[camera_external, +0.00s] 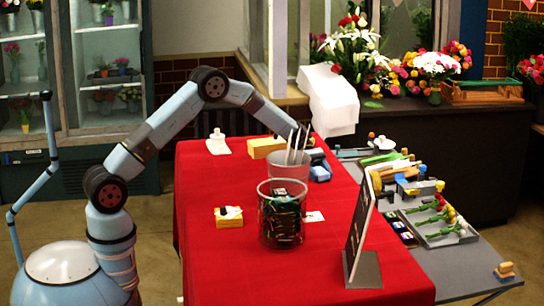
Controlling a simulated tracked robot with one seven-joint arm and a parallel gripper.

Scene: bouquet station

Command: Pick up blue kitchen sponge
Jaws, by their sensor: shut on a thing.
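A small blue block that looks like the blue kitchen sponge (320,174) is at the far right part of the red-covered table, just right of the grey bucket. My arm reaches over the table from the left and bends down there. My gripper (311,154) is at the sponge, partly hidden by the bucket and the pale sticks in it. The jaws are shut on the sponge; the fingers are small and dark, and the exact contact is hard to see. I cannot tell whether the sponge is lifted off the cloth.
The grey bucket (288,168) with upright sticks and a clear container (282,228) of dark items stand close in front. A yellow block (266,146) lies to the left. A black sign (360,222) stands nearer right.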

